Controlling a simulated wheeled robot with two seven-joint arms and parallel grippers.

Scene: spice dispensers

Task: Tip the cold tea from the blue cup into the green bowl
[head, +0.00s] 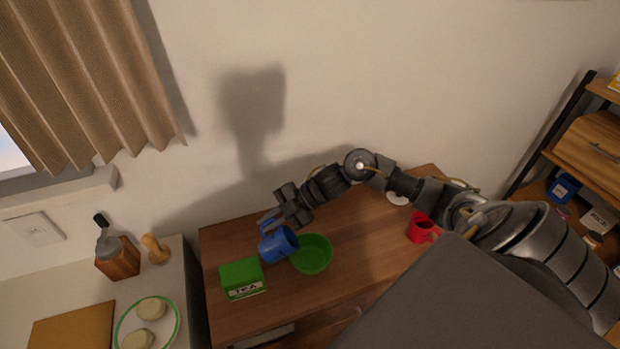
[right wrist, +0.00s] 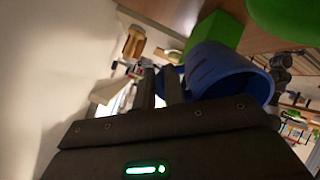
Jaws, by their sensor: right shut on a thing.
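The blue cup (head: 278,244) is held by my right gripper (head: 276,217), which is shut on it. The cup is tilted, at the left edge of the green bowl (head: 312,255). The bowl sits on the wooden table. In the right wrist view the blue cup (right wrist: 225,72) is close in front of the fingers (right wrist: 160,88), and part of the green bowl (right wrist: 285,18) shows at the top right. The cup's inside is hidden, so I cannot tell whether tea is in it. My left gripper is not in view.
A green tea box (head: 242,279) stands left of the bowl, close to the cup. A red mug (head: 420,228) stands at the right on the table (head: 350,264). The wall is close behind. A counter at the left holds a plate (head: 122,322) and a wooden block (head: 117,262).

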